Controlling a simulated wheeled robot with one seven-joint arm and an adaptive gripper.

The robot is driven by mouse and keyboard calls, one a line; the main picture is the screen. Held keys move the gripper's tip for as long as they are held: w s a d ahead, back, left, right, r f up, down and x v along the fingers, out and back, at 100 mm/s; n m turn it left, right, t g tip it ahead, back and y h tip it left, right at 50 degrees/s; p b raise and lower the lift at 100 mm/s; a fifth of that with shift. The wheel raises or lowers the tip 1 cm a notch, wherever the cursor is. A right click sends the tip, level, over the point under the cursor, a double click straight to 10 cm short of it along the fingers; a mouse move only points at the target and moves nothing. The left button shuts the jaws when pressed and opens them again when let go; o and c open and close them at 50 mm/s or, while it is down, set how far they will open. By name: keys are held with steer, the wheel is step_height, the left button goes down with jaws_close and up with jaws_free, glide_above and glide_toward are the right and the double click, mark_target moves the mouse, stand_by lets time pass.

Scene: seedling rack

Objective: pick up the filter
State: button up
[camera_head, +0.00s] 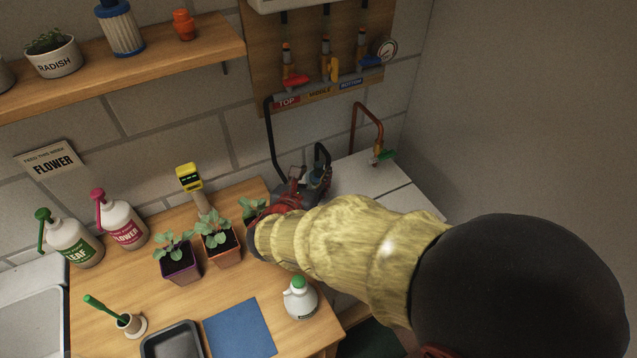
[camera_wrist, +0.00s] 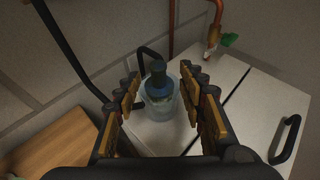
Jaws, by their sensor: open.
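A white pleated filter with blue end caps (camera_head: 121,28) stands upright on the wall shelf at the upper left in the head view. My gripper (camera_head: 300,187) is far from it, low over the white surface to the right of the plants. In the wrist view my gripper (camera_wrist: 160,76) is open. Between and beyond its fingers stands a clear container with a dark blue upright part (camera_wrist: 159,82); I cannot tell whether this is a filter. Contact with the fingers does not show. In the head view my arm and gripper hide most of this spot.
The shelf (camera_head: 130,83) also holds a radish pot (camera_head: 52,58) and an orange jar (camera_head: 184,25). Potted seedlings (camera_head: 220,243), a white bottle (camera_head: 300,299) and a blue mat (camera_head: 240,330) occupy the wooden table. A copper pipe (camera_head: 367,119) and a black hose (camera_head: 271,140) stand near my gripper.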

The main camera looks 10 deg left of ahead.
mark_target(317, 168)
steer(key=b+x, duration=0.2)
steer(key=x, duration=0.3)
steer(key=shift+w, duration=0.3)
steer(key=shift+a+r, duration=0.1)
steer(key=shift+r, duration=0.05)
steer(key=c, duration=0.3)
jaws_close()
